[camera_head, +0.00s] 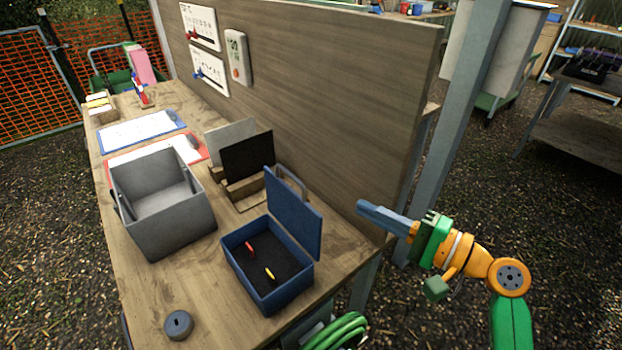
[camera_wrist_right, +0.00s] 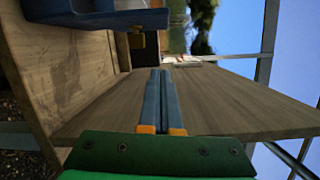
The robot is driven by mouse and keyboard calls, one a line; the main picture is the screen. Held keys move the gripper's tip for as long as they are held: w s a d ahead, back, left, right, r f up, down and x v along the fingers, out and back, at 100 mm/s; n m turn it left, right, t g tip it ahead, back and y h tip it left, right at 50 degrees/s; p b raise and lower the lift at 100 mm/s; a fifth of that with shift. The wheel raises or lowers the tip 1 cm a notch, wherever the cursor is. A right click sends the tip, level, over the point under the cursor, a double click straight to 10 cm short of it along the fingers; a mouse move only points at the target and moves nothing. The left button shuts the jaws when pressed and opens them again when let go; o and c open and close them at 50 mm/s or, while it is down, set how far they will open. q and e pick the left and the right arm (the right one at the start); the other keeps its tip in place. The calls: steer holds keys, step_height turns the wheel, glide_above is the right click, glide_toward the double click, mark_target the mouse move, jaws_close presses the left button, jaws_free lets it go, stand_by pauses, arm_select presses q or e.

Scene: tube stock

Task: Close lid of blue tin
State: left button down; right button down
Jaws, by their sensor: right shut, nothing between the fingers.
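The blue tin (camera_head: 268,268) sits near the right end of the wooden table, with a dark floor inside holding a small red item (camera_head: 250,246) and a small yellow item (camera_head: 270,273). Its blue lid (camera_head: 296,215) stands up, open, on the side toward the wooden panel, with a handle on its upper edge. My right gripper (camera_head: 362,208) is shut and empty, to the right of the lid and apart from it. In the right wrist view its closed fingers (camera_wrist_right: 160,82) point along the panel, and part of the blue tin (camera_wrist_right: 75,12) shows at the upper left. My left gripper is not in view.
A grey open box (camera_head: 160,205) stands left of the tin. A grey round weight (camera_head: 178,324) lies at the front edge. The tall wooden panel (camera_head: 330,110) rises behind the table.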

step_height(320, 180, up, 2)
steer(key=y, duration=0.1)
step_height(320, 180, up, 2)
steer(key=p, duration=0.6)
glide_above(291, 206)
steer(key=d, duration=0.4)
steer(key=shift+a+m, duration=0.15)
steer(key=shift+m, duration=0.15)
steer(key=shift+w, duration=0.1)
